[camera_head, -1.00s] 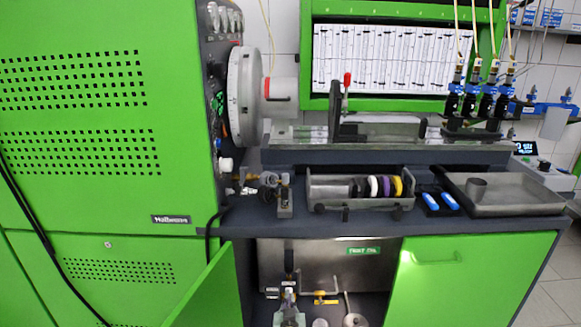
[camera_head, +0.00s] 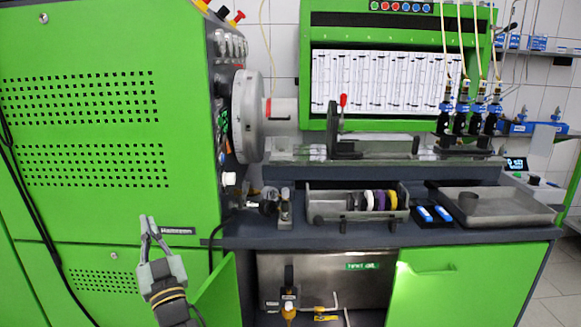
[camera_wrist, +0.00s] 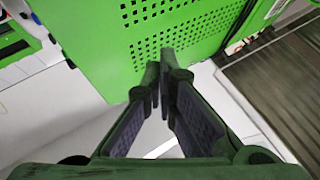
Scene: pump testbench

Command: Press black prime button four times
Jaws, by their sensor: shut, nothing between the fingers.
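My gripper (camera_head: 150,224) is at the lower left in the head view, in front of the green cabinet's front face. Its fingers point up and it holds nothing. In the wrist view its fingertips (camera_wrist: 161,82) are close together in front of a perforated green panel. I cannot make out the black prime button for certain in either view. The narrow side control panel (camera_head: 222,125) of the green machine carries several small controls, seen at a steep angle. My gripper is left of that panel and below it, apart from it.
A green door (camera_head: 217,290) stands open beside the lower compartment, which holds a steel tank (camera_head: 335,280) and small fittings. The dark bench carries a parts tray (camera_head: 330,215), blue-handled tools (camera_head: 433,214) and a metal tray (camera_head: 535,211). A cable hangs at far left.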

